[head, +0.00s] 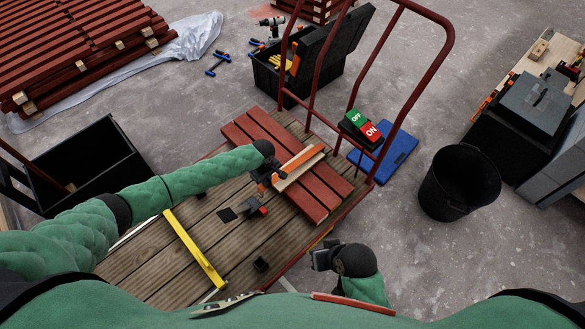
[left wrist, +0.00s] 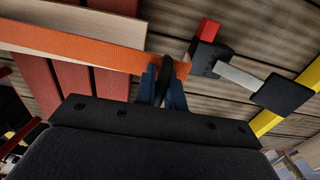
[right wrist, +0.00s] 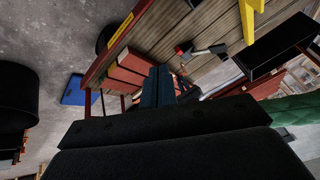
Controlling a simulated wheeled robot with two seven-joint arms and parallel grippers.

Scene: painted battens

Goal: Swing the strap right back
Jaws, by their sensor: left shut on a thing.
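The orange strap (head: 303,158) lies across the red battens (head: 320,192) on the cart, beside a pale wood strip (head: 302,171). In the left wrist view the strap (left wrist: 90,47) runs straight from the left edge to a dark piece at its end. My left gripper (head: 270,180) is shut on that end of the strap; its fingers (left wrist: 164,88) stand either side of the dark piece. My right gripper (head: 321,258) is apart from the strap, near the cart's front edge. Its fingers (right wrist: 158,88) look closed together with nothing between them.
A black fitting with a red block (head: 263,211) sits on the cart deck (head: 140,262), left of the battens. A yellow bar (head: 195,250) lies farther left. The cart's red handle frame (head: 425,85) rises behind. A black bucket (head: 440,195) stands on the floor at right.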

